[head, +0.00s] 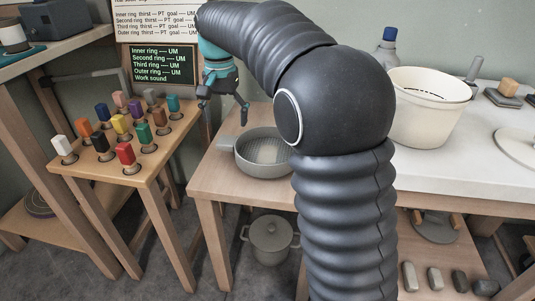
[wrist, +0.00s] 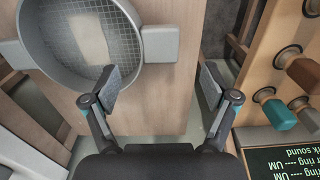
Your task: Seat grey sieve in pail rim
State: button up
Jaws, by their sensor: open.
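The grey sieve (head: 246,163) rests on the lower wooden table, round with a mesh bottom and a side tab at its left. It also shows in the wrist view (wrist: 38,48), with the grey tab (wrist: 160,44) pointing toward the space ahead of my fingers. My gripper (head: 225,105) is open and empty, above and left of the sieve. In the wrist view my gripper (wrist: 160,82) has its fingertips apart, with the tab beyond them and not touched. The cream pail (head: 425,112) stands upright on the white counter; my arm partly hides its left side.
A peg stand (head: 128,170) with several coloured blocks is left of the sieve; it also shows at right in the wrist view. A lidded grey pot (head: 270,240) sits beneath the sieve's table. A blue-capped bottle (head: 387,45) stands behind the pail.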

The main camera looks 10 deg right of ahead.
aim_at(228, 139)
jog(key=shift+s+f+b, duration=0.15)
jog(key=shift+f+b, duration=0.6)
jog(key=shift+f, duration=2.75)
jog(key=c, duration=1.6)
jog(key=shift+r, duration=0.15)
notch_tip(228, 139, up, 18)
jog(key=p, duration=0.4)
